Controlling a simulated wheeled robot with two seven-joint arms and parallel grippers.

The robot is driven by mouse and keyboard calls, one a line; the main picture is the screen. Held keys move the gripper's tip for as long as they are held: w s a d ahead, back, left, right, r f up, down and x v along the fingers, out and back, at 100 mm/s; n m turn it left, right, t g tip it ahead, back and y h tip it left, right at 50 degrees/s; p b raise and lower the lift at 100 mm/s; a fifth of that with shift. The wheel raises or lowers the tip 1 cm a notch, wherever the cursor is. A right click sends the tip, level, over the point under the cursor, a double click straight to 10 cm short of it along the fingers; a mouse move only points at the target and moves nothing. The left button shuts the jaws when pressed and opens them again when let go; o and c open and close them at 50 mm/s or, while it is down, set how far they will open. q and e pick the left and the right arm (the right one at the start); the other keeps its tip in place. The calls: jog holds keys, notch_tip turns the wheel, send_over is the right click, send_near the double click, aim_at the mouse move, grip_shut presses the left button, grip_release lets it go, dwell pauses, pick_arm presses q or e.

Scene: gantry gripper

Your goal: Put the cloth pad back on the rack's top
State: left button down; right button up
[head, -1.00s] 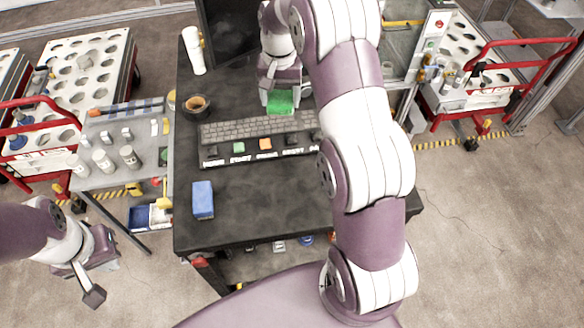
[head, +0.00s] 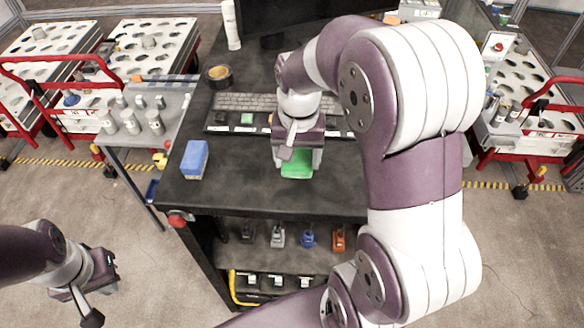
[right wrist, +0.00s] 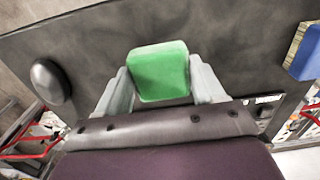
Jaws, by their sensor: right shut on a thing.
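A green pad (head: 297,164), likely the cloth pad, is between the fingers of my right gripper (head: 297,160), near the front edge of the dark table. In the right wrist view the green pad (right wrist: 160,72) sits between the two pale fingers, which touch its sides. Whether it touches the tabletop is hard to tell. My left gripper (head: 85,295) hangs at the lower left, away from the table, with no object visible in it; its finger gap is not clear. I cannot tell for sure which thing is the rack; a low shelf (head: 250,262) with several small tools stands under the table.
A blue block (head: 195,160) lies on the table (head: 235,185) at the left. A keyboard (head: 245,102), a tape roll (head: 218,76) and a white bottle (head: 231,25) are behind. A red button (head: 177,219) is at the front left corner. Perforated carts stand on both sides.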

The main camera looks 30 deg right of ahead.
aim_at(293, 166)
jog(key=shift+w+f, duration=0.25)
jog(key=shift+w, duration=0.45)
jog(key=shift+w+f+p, duration=0.2)
jog(key=shift+f+p, duration=0.1)
jog(key=shift+f, duration=0.05)
notch_tip(293, 166, down, 3)
jog(key=shift+s+a+r+p, duration=0.1)
jog(key=shift+p, duration=0.5)
jog(key=shift+f, duration=0.4)
pick_arm(q)
notch_tip(293, 166, up, 2)
jog(key=shift+r, duration=0.2)
pick_arm(e)
jog(key=shift+f, duration=0.1)
jog(key=shift+f, duration=0.2)
pick_arm(q)
jog(key=shift+f, duration=0.1)
pick_arm(e)
jog(key=o, duration=1)
